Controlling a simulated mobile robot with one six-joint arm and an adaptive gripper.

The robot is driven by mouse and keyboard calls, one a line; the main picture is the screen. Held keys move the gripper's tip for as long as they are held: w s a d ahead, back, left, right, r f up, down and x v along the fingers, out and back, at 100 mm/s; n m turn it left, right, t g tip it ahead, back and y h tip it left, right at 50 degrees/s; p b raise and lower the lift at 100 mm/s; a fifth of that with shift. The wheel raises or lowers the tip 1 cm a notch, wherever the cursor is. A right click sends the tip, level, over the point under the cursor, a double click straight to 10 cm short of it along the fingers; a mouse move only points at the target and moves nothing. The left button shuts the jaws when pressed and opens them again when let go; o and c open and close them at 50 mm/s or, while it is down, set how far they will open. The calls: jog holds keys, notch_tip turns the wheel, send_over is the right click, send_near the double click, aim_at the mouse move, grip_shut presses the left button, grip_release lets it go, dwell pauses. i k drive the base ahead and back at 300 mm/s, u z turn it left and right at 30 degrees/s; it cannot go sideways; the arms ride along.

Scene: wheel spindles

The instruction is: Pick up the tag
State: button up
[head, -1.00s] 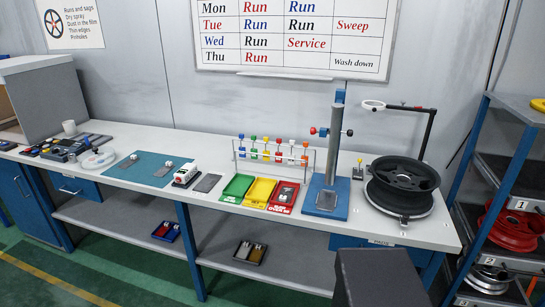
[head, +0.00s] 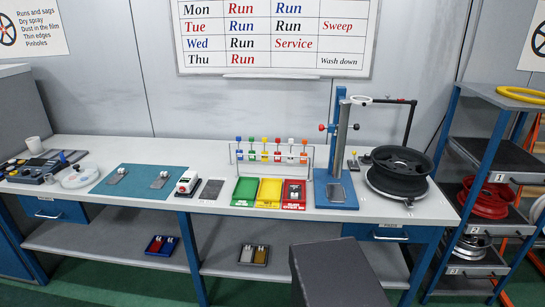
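I cannot tell for sure which thing is the tag. Several small coloured pieces, blue, green, yellow, red, white and orange, stand in a row on a clear rack (head: 232,153) at the back of the bench. A small grey plate lies in the red tray (head: 293,205). Two small grey pieces (head: 116,176) (head: 159,180) lie on the teal mat (head: 138,187). My gripper is not in view.
Green (head: 244,192) and yellow (head: 269,192) trays sit left of the red one. A blue-based column stand (head: 335,203) and a dark wheel (head: 402,170) on a turntable are to the right. A blue-framed shelf rack (head: 446,140) with wheels stands at the far right.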

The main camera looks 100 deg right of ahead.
aim_at(278, 141)
jog(key=z, duration=0.15)
jog(key=i, duration=0.85)
jog(key=z, duration=1.5)
jog(key=k, duration=0.2)
jog(key=z, duration=2.6)
